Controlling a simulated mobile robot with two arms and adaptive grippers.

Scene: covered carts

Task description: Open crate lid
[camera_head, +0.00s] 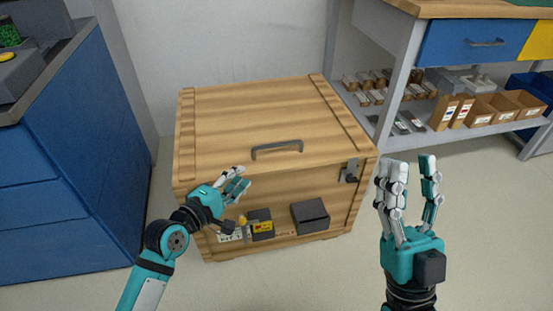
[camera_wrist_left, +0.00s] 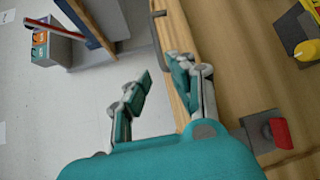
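The wooden crate (camera_head: 280,205) stands on the floor with its lid (camera_head: 235,110) lying flat and closed. A grey bar handle (camera_head: 277,148) sits near the lid's front edge; it also shows in the left wrist view (camera_wrist_left: 158,32). A metal latch (camera_head: 349,171) is on the crate's front right. My left gripper (camera_head: 238,180) is open and empty at the crate's front left, just below the lid edge and left of the handle; its fingers (camera_wrist_left: 160,72) are apart beside the wood. Contact cannot be told. My right gripper (camera_head: 410,165) is open and empty, right of the crate.
A dark box (camera_head: 310,215) and a yellow-labelled device (camera_head: 261,225) are on the crate's front. A red-tipped fitting (camera_wrist_left: 279,132) shows in the wrist view. A blue cabinet (camera_head: 70,170) stands left, a workbench with shelf (camera_head: 465,132) right. Floor before the crate is clear.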

